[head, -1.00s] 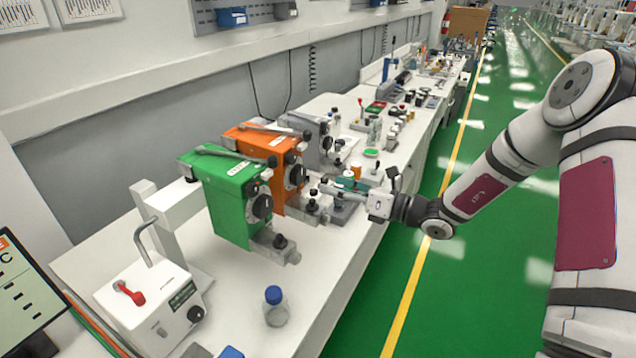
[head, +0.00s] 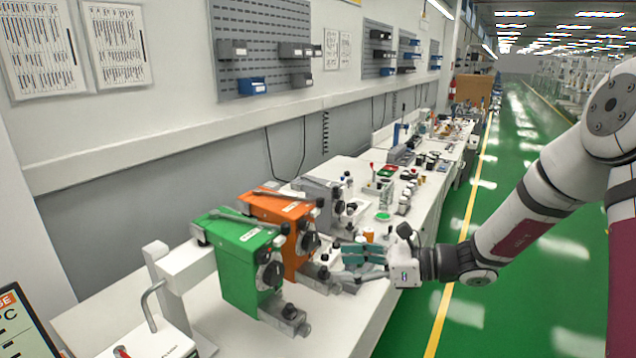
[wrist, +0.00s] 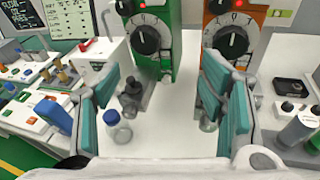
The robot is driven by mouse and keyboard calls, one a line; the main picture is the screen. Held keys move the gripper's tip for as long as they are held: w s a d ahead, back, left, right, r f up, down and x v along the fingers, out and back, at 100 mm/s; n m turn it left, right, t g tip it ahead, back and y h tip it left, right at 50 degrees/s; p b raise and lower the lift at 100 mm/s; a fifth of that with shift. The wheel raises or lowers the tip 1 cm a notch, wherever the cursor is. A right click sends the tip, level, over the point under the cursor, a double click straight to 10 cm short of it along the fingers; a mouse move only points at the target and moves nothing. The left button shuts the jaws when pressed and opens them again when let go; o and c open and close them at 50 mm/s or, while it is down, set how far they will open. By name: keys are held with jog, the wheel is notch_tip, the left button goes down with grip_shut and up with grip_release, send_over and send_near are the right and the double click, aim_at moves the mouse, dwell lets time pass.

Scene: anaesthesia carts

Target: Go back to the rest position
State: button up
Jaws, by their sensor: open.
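My gripper (head: 362,262) reaches in from the right in the head view, in front of the orange vaporizer unit and above the bench's front edge. In the wrist view my gripper (wrist: 165,105) has its teal fingers wide apart with nothing held between them. Beyond the fingers stand the green unit (head: 238,262) and the orange unit (head: 283,222), each with a black dial. The green unit (wrist: 150,58) and the orange unit (wrist: 228,38) also show in the wrist view. A blue-capped glass bottle (wrist: 119,128) stands on the bench close to the left finger.
The white bench (head: 345,325) runs away along the wall, with a grey unit (head: 325,195) and many small items further back. A white device (head: 150,342) stands at the front left. The green floor (head: 500,320) to the right is clear.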

jog(key=s+r+n+g+h, duration=0.2)
jog(key=s+r+n+h, duration=0.15)
jog(key=s+n, duration=0.4)
jog(key=s+r+n+g+h, duration=0.2)
jog(key=s+r+n+h, duration=0.15)
jog(key=s+n, duration=0.4)
jog(key=s+d+r+n+t+h, duration=0.5)
jog(key=s+d+n+h, duration=0.3)
jog(key=s+d, duration=0.3)
jog(key=shift+v, duration=1)
dwell(3.4)
